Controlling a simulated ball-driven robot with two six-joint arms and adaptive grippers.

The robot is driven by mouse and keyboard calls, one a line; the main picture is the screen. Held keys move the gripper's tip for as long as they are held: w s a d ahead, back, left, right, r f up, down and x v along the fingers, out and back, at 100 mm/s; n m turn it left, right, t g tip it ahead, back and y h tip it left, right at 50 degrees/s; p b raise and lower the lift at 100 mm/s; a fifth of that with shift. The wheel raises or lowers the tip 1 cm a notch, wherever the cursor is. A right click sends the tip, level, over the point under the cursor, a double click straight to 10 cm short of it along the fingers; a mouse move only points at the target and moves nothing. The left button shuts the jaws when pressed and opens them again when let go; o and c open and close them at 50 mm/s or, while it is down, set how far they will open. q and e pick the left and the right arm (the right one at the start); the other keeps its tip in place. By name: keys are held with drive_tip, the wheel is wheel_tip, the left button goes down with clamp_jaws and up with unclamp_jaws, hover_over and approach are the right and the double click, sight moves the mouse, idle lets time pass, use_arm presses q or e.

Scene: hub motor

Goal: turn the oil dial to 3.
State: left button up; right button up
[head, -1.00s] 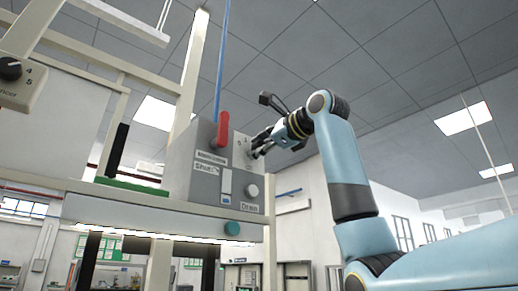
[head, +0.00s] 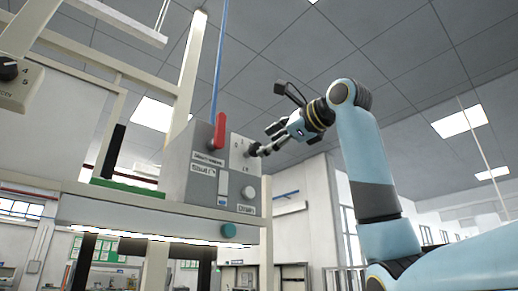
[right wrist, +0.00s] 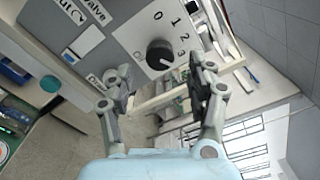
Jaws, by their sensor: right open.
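In the head view the dial (head: 254,149) is a small dark knob on the right face of the grey control box (head: 206,172). My right gripper (head: 263,151) is just right of it. In the right wrist view the gripper (right wrist: 162,72) is open and empty, its fingers spread either side of the dial, apparently not touching it. My left gripper is out of view.
The box also carries a red lever (head: 219,131), a pale round knob (head: 248,192) and a white switch (head: 223,183). A teal button (head: 229,230) is on the beam below. Another dial (head: 9,70) is at the far left.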

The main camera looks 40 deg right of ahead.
drive_tip(key=s, duration=0.6)
drive_tip(key=shift+s+d, duration=0.25)
drive_tip(key=shift+f, duration=0.1)
